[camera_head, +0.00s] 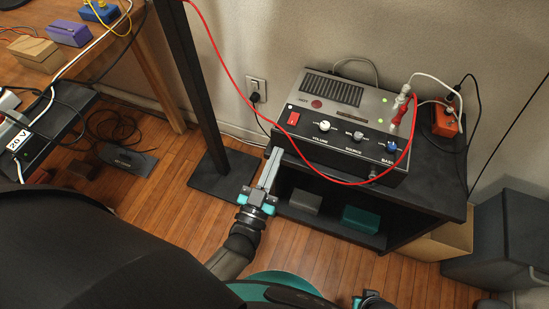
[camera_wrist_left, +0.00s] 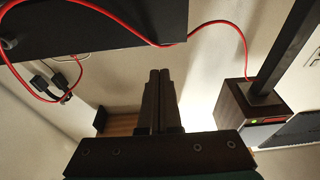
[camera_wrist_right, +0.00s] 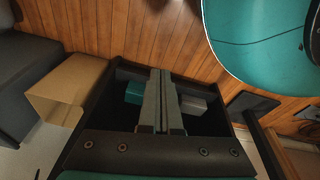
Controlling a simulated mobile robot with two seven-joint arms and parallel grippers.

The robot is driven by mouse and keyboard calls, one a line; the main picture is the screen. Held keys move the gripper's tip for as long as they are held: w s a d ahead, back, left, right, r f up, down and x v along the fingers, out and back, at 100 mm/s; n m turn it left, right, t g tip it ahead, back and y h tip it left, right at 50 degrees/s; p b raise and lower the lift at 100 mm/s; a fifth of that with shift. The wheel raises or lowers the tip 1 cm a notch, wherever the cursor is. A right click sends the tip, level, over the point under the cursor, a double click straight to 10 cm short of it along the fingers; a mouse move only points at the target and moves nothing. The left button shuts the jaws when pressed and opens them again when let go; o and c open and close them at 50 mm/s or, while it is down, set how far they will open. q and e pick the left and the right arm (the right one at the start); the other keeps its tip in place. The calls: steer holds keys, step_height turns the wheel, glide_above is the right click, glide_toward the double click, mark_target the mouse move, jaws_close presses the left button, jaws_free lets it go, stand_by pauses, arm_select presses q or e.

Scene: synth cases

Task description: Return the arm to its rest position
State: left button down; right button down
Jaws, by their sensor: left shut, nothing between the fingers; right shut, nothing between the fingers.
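My left gripper (camera_head: 274,153) reaches up from the lower left in the head view. Its fingers are together and empty, and the tips appear beside the left front edge of the dark shelf unit (camera_head: 424,226). In the left wrist view its closed fingers (camera_wrist_left: 159,72) have nothing between them. A small part of what seems to be my right gripper shows at the bottom edge of the head view; its fingertips are not visible there. In the right wrist view the right fingers (camera_wrist_right: 160,72) are closed and empty, appearing in front of the shelf unit.
An amplifier-like box (camera_head: 340,119) with knobs and a red cable (camera_head: 236,74) stands on the shelf unit. A grey block (camera_head: 305,201) and a teal block (camera_head: 360,219) lie on its lower shelf. A black post (camera_head: 195,80) stands left of my left gripper.

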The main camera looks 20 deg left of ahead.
arm_select(q)
steer(key=shift+s+f, duration=0.1)
steer(key=shift+s, duration=0.1)
steer(key=shift+f, duration=0.1)
stand_by(0.4)
